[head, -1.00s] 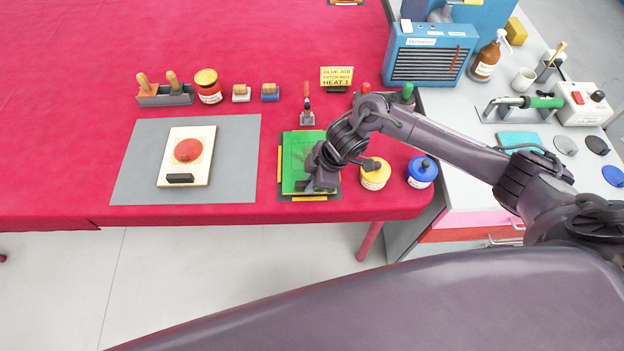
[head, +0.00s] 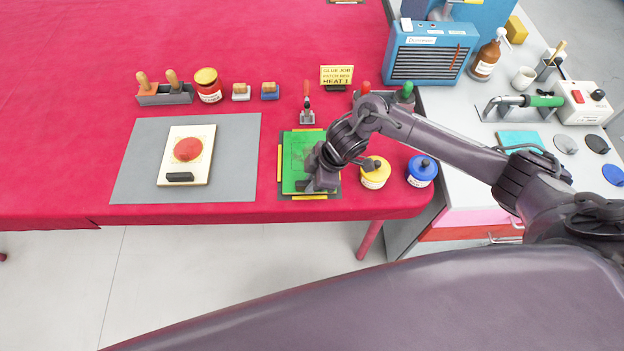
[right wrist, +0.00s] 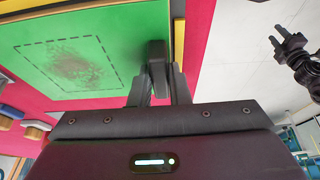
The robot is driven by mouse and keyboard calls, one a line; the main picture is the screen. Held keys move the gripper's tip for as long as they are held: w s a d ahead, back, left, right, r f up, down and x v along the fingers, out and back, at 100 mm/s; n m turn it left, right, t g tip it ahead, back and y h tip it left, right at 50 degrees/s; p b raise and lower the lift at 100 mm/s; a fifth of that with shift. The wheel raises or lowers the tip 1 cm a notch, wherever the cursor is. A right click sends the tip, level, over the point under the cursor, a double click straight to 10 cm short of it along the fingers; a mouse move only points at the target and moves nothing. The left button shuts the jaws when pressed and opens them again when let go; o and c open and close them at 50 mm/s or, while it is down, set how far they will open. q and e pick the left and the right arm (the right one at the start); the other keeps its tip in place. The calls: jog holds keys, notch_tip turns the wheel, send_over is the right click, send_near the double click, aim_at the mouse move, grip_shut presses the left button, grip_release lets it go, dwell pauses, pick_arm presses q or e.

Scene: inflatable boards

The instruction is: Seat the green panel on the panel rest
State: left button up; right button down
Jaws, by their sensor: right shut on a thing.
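The green panel (head: 296,158) lies over the panel rest (head: 280,163), a dark plate with yellow edge strips, near the table's front edge. In the right wrist view the panel (right wrist: 85,55) shows a dashed outline around a brown scuffed patch. My right gripper (head: 318,184) is over the panel's near edge. In the wrist view its fingers (right wrist: 158,85) are shut on the panel's dark handle (right wrist: 157,55). I cannot tell whether the panel lies fully down on the rest. A dark jointed part at the wrist view's upper right may be my left gripper.
A grey mat (head: 128,170) with a cream board (head: 200,148) lies to the left. A yellow jar (head: 375,178) and a blue jar (head: 421,175) stand close on the right. A small roller (head: 307,112) and a yellow sign (head: 337,76) stand behind the panel.

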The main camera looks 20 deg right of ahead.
dwell(0.4)
jog(key=c, duration=1.3)
grip_release()
jog(key=shift+o, duration=0.3)
jog(key=o, duration=0.4)
jog(key=shift+r+p, duration=3)
jog(key=shift+p, duration=0.25)
